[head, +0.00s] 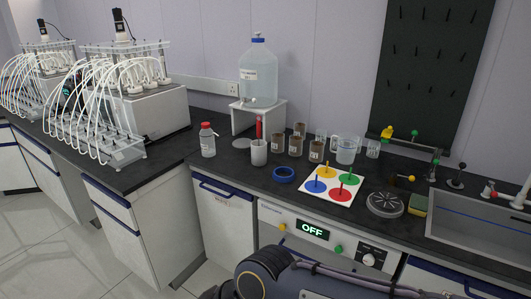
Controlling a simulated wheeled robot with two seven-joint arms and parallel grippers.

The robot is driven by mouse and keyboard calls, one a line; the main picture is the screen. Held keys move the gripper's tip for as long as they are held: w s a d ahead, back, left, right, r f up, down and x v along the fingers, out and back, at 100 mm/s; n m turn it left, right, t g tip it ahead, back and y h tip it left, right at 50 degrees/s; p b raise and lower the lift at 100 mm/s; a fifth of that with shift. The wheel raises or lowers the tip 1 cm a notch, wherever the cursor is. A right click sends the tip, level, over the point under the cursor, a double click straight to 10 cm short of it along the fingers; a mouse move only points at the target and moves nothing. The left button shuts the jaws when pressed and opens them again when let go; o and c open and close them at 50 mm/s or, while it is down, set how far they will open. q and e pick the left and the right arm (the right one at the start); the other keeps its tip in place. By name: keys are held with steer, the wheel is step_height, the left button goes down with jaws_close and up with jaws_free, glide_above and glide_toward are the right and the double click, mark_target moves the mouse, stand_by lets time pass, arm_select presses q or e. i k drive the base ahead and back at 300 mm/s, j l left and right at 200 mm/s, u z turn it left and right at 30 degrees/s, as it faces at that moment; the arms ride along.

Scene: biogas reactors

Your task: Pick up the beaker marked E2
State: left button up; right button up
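The label writing is too small to read, so I cannot tell which is E2. Part of my own arm shows at the bottom edge, below and in front of the counter. Neither gripper is in view.
Around the beakers stand a grey-white cup (259,153), a red-capped bottle (208,140), a blue ring (284,174), a glass jug (346,149) and a coloured peg board (332,186). A water carboy (258,72) stands behind on a stand. A sink (480,243) is at right.

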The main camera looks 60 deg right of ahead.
mark_target(295, 145)
steer(key=i+j+z, duration=0.2)
steer(key=z, duration=0.3)
steer(key=i+j+z, duration=0.1)
steer(key=j+z, duration=0.15)
steer(key=z, duration=0.2)
steer(key=i+j+z, duration=0.1)
steer(key=j+z, duration=0.25)
steer(key=z, duration=1.2)
